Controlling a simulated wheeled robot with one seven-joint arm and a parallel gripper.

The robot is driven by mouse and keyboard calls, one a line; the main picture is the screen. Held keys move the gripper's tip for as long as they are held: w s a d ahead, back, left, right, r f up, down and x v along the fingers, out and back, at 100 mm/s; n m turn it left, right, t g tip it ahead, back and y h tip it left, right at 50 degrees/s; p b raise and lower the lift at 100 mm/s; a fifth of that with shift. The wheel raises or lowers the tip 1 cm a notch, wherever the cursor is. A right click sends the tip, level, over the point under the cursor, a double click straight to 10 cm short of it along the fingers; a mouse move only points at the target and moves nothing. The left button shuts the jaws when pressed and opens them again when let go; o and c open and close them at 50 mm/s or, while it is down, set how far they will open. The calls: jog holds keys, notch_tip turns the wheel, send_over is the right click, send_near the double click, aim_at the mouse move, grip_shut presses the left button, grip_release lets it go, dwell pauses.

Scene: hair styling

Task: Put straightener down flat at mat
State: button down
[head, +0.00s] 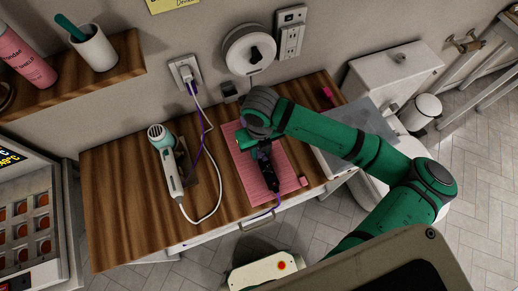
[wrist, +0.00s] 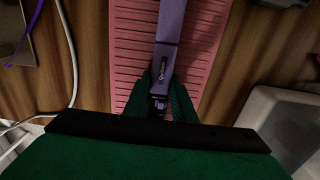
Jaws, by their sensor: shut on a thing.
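The straightener (wrist: 171,35) is a slim purple tool with a dark label. In the wrist view my gripper (wrist: 163,82) is shut on it near one end, and the rest extends upward in the picture, over the pink ribbed mat (wrist: 208,25). In the head view the mat (head: 248,178) lies on the wooden counter, with my gripper (head: 262,148) over its middle. My gripper and wrist hide part of the straightener there. I cannot tell whether the straightener touches the mat.
A white and teal hair dryer (head: 168,160) with a white cord lies left of the mat. A grey surface (head: 335,155) is to the right, beside a toilet (head: 395,75). A wall shelf (head: 75,85) holds a cup and a pink bottle.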

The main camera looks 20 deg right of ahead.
jog(key=shift+s+a, duration=0.1)
jog(key=shift+s, duration=0.05)
jog(key=shift+f, duration=0.15)
jog(key=c, duration=1.5)
grip_release()
notch_tip(320, 180, up, 12)
jog(key=shift+r, duration=0.2)
